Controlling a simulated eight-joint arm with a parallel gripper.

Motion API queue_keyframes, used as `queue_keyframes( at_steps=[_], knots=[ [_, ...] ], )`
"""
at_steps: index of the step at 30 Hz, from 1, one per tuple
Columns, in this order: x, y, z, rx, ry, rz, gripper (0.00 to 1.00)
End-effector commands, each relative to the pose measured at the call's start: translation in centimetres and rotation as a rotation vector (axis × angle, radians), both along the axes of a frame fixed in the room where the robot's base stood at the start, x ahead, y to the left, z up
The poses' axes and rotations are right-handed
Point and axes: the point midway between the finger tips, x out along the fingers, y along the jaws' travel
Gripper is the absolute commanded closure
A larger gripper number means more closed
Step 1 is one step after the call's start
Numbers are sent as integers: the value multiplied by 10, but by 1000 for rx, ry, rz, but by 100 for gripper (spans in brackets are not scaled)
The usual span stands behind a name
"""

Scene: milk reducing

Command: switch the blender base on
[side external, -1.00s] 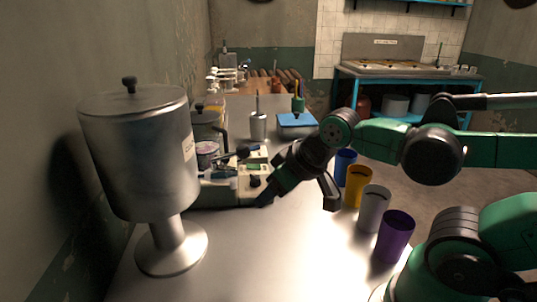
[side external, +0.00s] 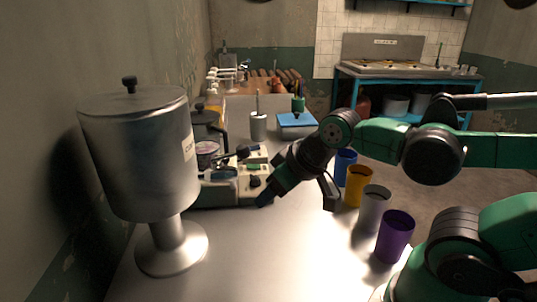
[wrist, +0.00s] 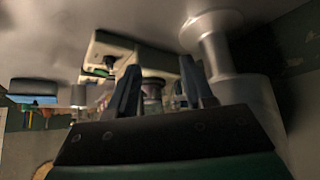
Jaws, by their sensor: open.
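The blender base looks to be the pale box with a green patch and a dark knob (side external: 254,181) on the table, left of my gripper in the side view. In the wrist view a pale box (wrist: 108,45) with a dark knob (wrist: 110,62) lies beyond the left fingertip. My gripper (side external: 297,194) is open and empty, its fingers apart. In the side view its left fingertip is low beside the front of the base, close to the knob; I cannot tell if they touch. The two fingers also show in the wrist view (wrist: 160,70). The switch setting cannot be read.
A large steel urn (side external: 140,150) on a pedestal stands at the left. A jar (side external: 207,154) and a dark pot stand behind the base. The front table is clear.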

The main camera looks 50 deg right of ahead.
Motion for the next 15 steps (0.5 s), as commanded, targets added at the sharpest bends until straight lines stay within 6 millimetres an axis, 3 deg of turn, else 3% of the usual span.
queue_keyframes(
  at_steps=[2, 6, 7, 11, 15],
  knots=[
    [0, 0, 0, 0, 0, 0, 57],
    [0, 0, 4, 0, 0, 0, 97],
    [0, 0, 7, 0, 0, 0, 100],
    [0, 0, 28, 0, 0, 0, 100],
    [0, 0, 62, 0, 0, 0, 100]
  ],
)
